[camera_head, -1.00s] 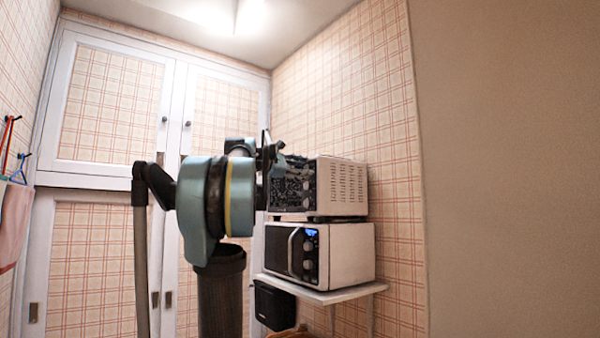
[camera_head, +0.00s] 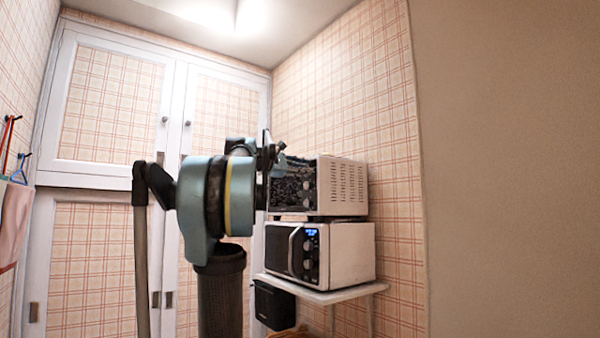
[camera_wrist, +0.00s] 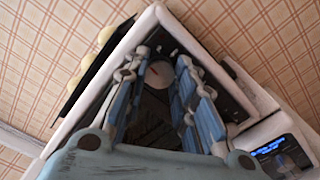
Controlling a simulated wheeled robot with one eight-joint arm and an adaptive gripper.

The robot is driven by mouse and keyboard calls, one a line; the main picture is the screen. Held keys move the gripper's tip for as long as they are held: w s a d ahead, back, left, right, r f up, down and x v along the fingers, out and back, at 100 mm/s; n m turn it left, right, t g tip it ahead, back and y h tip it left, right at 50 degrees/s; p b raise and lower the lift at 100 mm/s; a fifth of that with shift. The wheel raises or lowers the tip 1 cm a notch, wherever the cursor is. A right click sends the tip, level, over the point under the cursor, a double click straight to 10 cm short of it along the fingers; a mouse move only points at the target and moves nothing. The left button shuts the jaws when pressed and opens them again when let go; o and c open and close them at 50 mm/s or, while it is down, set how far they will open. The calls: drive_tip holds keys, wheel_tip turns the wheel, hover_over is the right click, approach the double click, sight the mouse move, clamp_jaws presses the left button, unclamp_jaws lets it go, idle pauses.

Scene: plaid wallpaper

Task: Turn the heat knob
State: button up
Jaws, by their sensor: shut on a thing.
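The upper oven (camera_head: 342,187) is a white box with a dark glass front and a column of round knobs at the front's right side. My gripper (camera_wrist: 163,68) is at its front, with blue-padded fingers on either side of a round grey knob (camera_wrist: 160,74) near the top of the panel. It is shut on this knob. In the head view my gripper (camera_head: 277,155) is partly hidden behind my arm, at the oven's upper left edge. I cannot read the knob labels.
A white microwave (camera_head: 348,254) with a lit blue display stands under the oven on a white wall shelf (camera_head: 330,295). A black box (camera_head: 273,304) hangs below. Plaid wall and cupboard doors (camera_head: 108,110) close off the back. A beige wall (camera_head: 510,170) is at right.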

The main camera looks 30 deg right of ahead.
drive_tip(key=shift+s+f+m, duration=0.1)
drive_tip(key=shift+f+m, duration=0.05)
drive_tip(key=shift+m, duration=3.75)
drive_tip(key=o, duration=1.1)
drive_tip(key=a, duration=1.2)
drive_tip(key=shift+s, duration=0.3)
